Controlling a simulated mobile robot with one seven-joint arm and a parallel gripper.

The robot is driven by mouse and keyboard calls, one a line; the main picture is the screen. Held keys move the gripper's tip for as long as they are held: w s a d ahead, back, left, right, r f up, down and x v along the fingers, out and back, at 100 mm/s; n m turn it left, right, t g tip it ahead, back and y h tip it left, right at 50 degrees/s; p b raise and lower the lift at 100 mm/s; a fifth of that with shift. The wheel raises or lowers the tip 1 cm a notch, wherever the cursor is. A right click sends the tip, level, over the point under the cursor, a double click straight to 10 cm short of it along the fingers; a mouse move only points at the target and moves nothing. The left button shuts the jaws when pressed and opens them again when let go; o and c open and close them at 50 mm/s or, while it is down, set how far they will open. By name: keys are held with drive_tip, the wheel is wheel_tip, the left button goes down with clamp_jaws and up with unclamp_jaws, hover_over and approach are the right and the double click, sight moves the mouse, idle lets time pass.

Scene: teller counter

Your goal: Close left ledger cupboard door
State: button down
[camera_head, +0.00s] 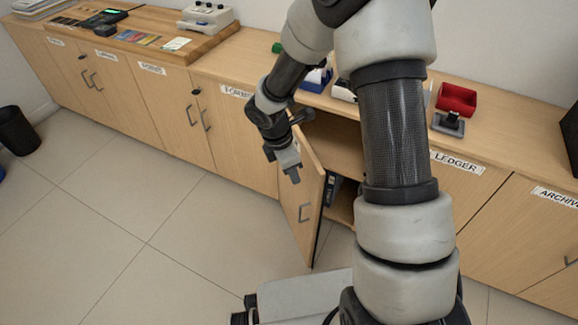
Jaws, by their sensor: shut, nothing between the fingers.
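My gripper (293,178) is shut and empty. It is at the upper part of the door, on its outer side; I cannot tell whether it touches. The ledger label (455,161) is on the closed front to the right. My arm hides part of the opening.
Closed cupboards with bar handles line the wall to the left, and an archive cupboard (545,225) is at right. A black bin (18,130) stands far left. The tiled floor (150,215) at left is clear.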

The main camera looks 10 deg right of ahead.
sight(307, 169)
drive_tip(key=d, duration=0.2)
drive_tip(key=w+d, duration=0.1)
drive_tip(key=d, duration=0.1)
drive_tip(key=shift+r, duration=0.1)
